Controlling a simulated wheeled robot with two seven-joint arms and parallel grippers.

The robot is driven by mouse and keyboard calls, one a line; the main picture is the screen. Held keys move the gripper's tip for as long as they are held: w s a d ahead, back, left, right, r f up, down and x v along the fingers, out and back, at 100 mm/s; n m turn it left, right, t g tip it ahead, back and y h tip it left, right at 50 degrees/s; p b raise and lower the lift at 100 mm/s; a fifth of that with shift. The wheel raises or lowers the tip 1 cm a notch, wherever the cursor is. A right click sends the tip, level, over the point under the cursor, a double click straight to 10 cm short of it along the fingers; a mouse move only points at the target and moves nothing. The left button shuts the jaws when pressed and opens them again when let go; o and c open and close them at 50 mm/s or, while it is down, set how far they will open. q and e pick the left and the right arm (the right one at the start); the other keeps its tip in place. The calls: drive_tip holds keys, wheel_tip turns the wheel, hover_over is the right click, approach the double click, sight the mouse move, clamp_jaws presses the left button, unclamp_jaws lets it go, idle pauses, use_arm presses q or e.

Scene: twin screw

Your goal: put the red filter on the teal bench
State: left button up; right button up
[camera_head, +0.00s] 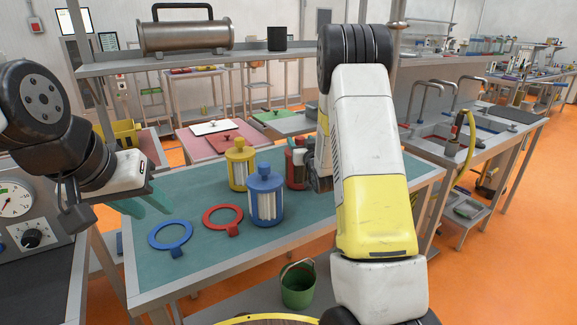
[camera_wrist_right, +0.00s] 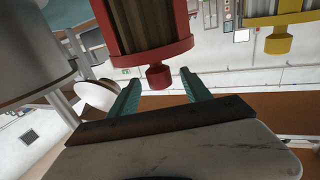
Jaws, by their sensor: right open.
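The red filter (camera_head: 294,170) appears upright on the teal bench (camera_head: 200,262), right of the blue filter, partly hidden by my right arm. The right wrist view shows the red filter (camera_wrist_right: 140,30) upside down in the picture, with its small red knob (camera_wrist_right: 158,76) between the fingertips of my right gripper (camera_wrist_right: 161,72). Those fingers are open, with a gap on each side of the knob. In the head view my right gripper is mostly hidden behind the arm. My left gripper (camera_head: 143,203) is over the bench's left side, its teal fingers apart and empty.
A blue filter (camera_head: 265,200) and a yellow filter (camera_head: 241,168) stand close left of the red one. A blue ring (camera_head: 152,240) and a red ring (camera_head: 207,222) lie on the bench's left part. A green bucket (camera_head: 298,284) is below. The bench's front left is clear.

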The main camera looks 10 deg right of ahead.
sight(297, 136)
drive_tip(key=w, duration=0.5)
drive_tip(key=shift+a+f, duration=0.1)
clamp_jaws()
idle(1.2)
